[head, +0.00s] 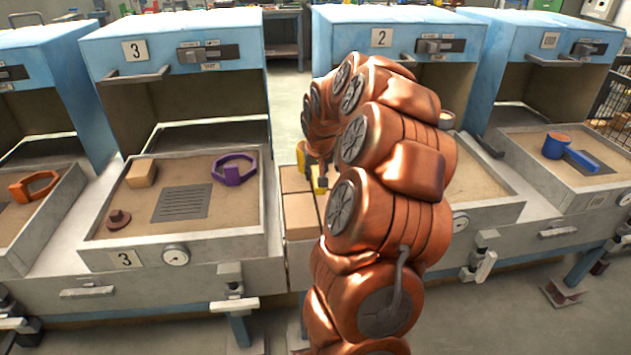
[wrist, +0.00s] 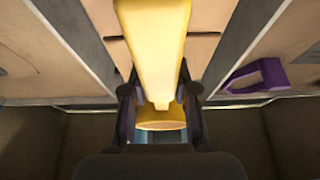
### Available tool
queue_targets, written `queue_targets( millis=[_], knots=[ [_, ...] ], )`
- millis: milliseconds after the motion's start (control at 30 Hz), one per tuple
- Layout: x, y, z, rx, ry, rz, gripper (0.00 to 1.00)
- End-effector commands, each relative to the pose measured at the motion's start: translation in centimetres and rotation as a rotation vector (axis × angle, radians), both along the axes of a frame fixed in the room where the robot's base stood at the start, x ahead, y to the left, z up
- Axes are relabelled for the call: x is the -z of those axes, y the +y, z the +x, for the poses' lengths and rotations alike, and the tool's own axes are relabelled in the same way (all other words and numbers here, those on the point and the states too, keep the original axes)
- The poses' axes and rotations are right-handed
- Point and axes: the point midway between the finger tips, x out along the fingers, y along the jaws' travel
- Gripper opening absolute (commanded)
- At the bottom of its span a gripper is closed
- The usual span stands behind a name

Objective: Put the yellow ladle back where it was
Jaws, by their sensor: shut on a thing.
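My gripper (wrist: 158,108) is shut on the yellow ladle (wrist: 154,45), with one dark finger on each side of it. In the wrist view the long yellow part runs up from the fingers to the top edge. A hollow yellow part shows below, between the fingers. In the head view my gripper (head: 319,182) is above the gap between station 3 and station 2, and my copper arm hides much of it. Only small bits of the yellow ladle (head: 301,160) show there. Tan boxes (head: 298,212) lie below it in the gap.
Station 3's sand tray (head: 180,245) holds a purple ring-shaped tool (head: 232,174), a tan block (head: 141,173), a grey grate (head: 182,203) and a brown knob (head: 118,219). An orange tool (head: 36,184) lies far left. My arm covers much of station 2.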

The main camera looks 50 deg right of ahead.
Motion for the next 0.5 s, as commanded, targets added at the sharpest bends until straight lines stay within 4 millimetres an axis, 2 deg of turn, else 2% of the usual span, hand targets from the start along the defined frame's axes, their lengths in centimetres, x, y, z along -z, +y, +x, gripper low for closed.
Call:
queue_targets(
  millis=[233,500],
  knots=[
    [2.8,0.0,-0.1,0.001,0.001,0.001,0.00],
    [3.0,0.0,0.0,0.001,-0.002,-0.001,0.00]
  ],
)
